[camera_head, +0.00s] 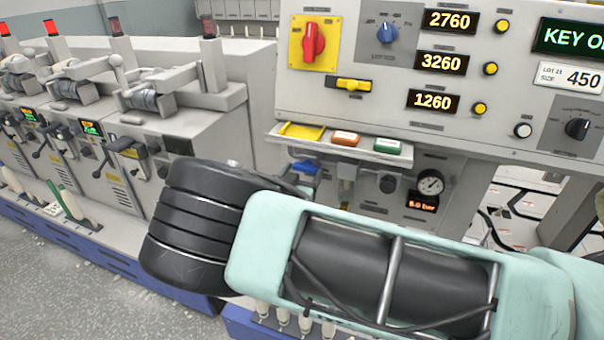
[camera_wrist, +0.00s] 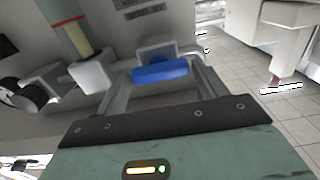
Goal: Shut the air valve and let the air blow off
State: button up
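The blue air valve handle (camera_head: 303,167) is on the machine front under the small shelf, left of the pressure gauge (camera_head: 431,182). A red-lit display (camera_head: 422,202) below the gauge seems to read about 6.0 bar. In the wrist view the blue handle (camera_wrist: 160,72) lies crosswise in front of a grey valve body. My gripper (camera_wrist: 162,70) is open, with one finger at each side of the handle. I cannot tell whether the fingers touch it.
A shelf (camera_head: 340,146) with yellow, orange and green items juts out above the valve. The panel above holds a red rotary switch (camera_head: 313,42) and lit displays. A filter bowl with a red ring (camera_wrist: 72,32) stands left of my fingers.

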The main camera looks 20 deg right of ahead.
jog(key=c, duration=0.5)
jog(key=shift+n, duration=0.3)
jog(key=n+b, duration=0.1)
jog(key=n, duration=0.1)
jog(key=shift+n, duration=0.4)
jog(key=n, duration=0.4)
jog(key=shift+n, duration=0.3)
jog(key=n+p, duration=0.1)
jog(key=n, duration=0.3)
jog(key=n+p, duration=0.1)
jog(key=n, duration=0.4)
jog(key=shift+n, duration=0.4)
